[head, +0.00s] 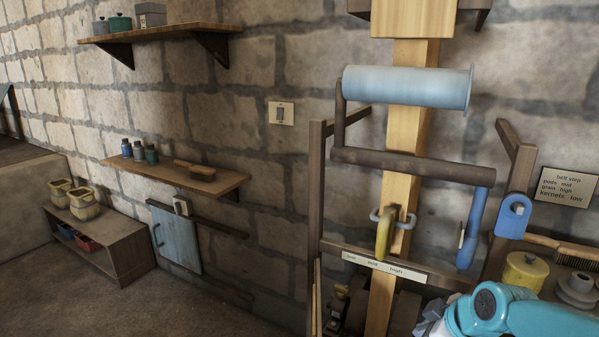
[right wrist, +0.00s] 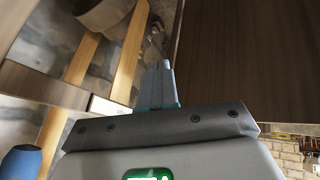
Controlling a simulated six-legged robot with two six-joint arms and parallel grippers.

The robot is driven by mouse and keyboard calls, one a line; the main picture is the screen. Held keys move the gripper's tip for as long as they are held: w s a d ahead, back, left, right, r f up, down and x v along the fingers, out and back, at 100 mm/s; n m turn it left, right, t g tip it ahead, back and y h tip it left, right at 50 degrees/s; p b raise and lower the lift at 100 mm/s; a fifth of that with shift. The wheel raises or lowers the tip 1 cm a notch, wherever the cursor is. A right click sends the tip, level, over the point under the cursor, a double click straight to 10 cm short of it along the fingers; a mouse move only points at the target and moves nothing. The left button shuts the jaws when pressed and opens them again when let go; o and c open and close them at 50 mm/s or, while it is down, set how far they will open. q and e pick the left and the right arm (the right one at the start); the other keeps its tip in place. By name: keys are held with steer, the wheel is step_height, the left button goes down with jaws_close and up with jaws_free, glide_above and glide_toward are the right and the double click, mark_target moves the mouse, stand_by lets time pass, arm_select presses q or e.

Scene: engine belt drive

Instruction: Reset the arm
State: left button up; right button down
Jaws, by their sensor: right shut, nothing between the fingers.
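My right arm comes in at the lower right of the head view, turquoise. Its grey gripper (head: 430,318) is low, in front of the wooden frame. In the right wrist view the fingers (right wrist: 158,82) are together and empty. A dark crank-like bar (head: 410,165) crosses the frame, with a blue handle (head: 472,228) hanging from its right end. A pale blue roller (head: 408,87) lies above it. A light wooden strip (head: 380,290) runs down behind them. A yellow piece (head: 384,235) hangs at a grey ring, above a label strip (head: 385,267). My left gripper is not in view.
A blue tag-like part (head: 513,215), a yellow canister (head: 525,270) and a brush (head: 574,254) are at the right. A sign (head: 566,187) hangs on the stone wall. Shelves (head: 185,178) and a low bench (head: 116,250) stand left. The floor at lower left is clear.

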steer(key=s+a+f+m+g+y+p, duration=0.1)
steer(key=s+a+f+m+g, duration=0.2)
steer(key=f, duration=0.7)
steer(key=s+a+f+m+p, duration=0.1)
steer(key=s+a+f+m, duration=0.1)
steer(key=s+a+f, duration=0.55)
steer(key=s+a+f+m+g, duration=0.1)
steer(key=s+a+f+m, duration=0.1)
steer(key=s+f, duration=0.4)
steer(key=s+a+f+m+g+p, duration=0.1)
steer(key=s+a+f+m+g, duration=0.1)
steer(key=s+f+m, duration=0.2)
steer(key=s+f, duration=0.2)
steer(key=s, duration=0.2)
steer(key=shift+s+y, duration=0.25)
steer(key=shift+y, duration=0.15)
steer(key=shift+s+a+m, duration=0.1)
steer(key=shift+m, duration=0.2)
